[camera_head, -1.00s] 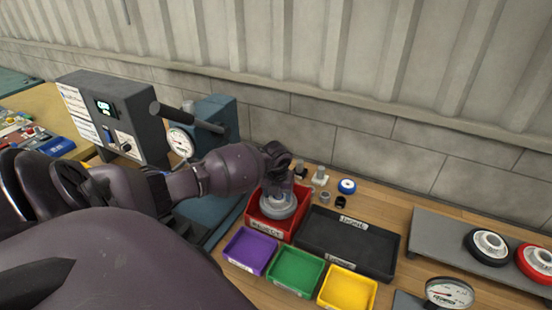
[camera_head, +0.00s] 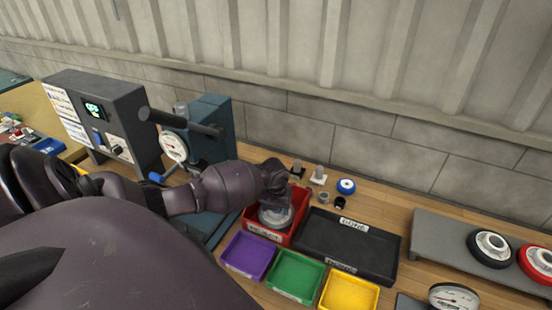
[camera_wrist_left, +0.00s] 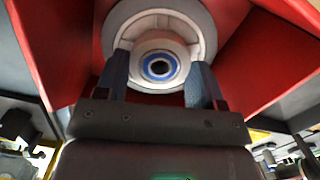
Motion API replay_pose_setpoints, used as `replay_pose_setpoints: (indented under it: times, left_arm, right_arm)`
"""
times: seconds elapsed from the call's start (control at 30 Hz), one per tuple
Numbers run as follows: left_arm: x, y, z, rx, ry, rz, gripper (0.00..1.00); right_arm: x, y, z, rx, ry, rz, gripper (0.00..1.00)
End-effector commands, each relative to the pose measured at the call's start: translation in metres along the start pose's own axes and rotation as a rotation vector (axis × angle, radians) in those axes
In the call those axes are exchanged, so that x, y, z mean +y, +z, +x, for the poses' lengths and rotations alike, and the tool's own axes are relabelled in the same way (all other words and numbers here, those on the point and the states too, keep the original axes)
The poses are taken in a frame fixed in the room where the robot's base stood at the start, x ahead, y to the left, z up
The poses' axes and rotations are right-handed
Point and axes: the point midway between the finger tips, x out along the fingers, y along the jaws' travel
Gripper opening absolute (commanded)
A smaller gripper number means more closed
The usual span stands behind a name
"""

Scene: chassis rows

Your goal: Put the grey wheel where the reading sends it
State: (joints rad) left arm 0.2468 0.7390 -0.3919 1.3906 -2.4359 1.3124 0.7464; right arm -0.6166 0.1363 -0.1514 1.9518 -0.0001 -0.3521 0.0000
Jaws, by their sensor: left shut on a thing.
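The grey wheel (camera_head: 276,218) sits low inside the red bin (camera_head: 288,240), which has a label on its front that seems to say REJECT. My left gripper (camera_head: 274,200) reaches down into this bin and is shut on the wheel's hub. In the left wrist view the two fingers (camera_wrist_left: 158,75) straddle the hub, with a blue ring at its centre; red walls (camera_wrist_left: 268,60) surround the wheel (camera_wrist_left: 195,15). I cannot tell whether the wheel touches the bin floor. A dial gauge (camera_head: 173,147) and a lit display (camera_head: 94,109) stand left; their readings are too small. My right gripper is not in view.
A black tray (camera_head: 385,262) labelled DONE lies right of the red bin. Purple (camera_head: 247,254), green (camera_head: 295,276) and yellow (camera_head: 348,294) bins stand in front. Small parts and a blue wheel (camera_head: 346,186) lie behind. A grey shelf (camera_head: 445,228) holds black and red wheels at right.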

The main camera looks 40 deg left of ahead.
Motion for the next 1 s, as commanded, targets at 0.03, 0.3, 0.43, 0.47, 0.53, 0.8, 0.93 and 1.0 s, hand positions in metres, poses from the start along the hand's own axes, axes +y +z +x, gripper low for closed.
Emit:
replay_pose_setpoints:
  times: [0.03, 0.3, 0.43, 0.47, 0.53, 0.8, 0.93, 1.0]
  left_arm:
    - [0.000, 0.001, -0.001, -0.002, -0.001, 0.000, 0.27]
    - [0.000, 0.000, 0.002, 0.000, 0.000, 0.000, 0.81]
    - [0.000, 0.000, 0.002, 0.000, 0.000, 0.000, 0.88]
    - [0.000, 0.000, 0.002, 0.000, 0.000, 0.000, 0.88]
    - [0.000, 0.000, 0.002, 0.000, 0.000, 0.000, 0.88]
    - [0.000, 0.002, -0.009, -0.003, 0.000, 0.001, 0.88]
    - [0.001, 0.001, -0.027, -0.004, 0.001, 0.003, 0.88]
    - [0.001, 0.002, -0.042, -0.005, 0.000, 0.002, 0.88]
  right_arm:
    - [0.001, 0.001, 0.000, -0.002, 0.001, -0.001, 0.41]
    - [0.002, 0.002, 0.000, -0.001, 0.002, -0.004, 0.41]
    - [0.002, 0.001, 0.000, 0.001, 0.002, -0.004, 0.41]
    - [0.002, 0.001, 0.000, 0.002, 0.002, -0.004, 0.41]
    - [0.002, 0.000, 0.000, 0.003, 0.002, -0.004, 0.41]
    - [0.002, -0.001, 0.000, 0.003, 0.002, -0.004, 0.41]
    - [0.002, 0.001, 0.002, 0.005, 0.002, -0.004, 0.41]
    - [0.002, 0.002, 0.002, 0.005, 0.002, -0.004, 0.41]
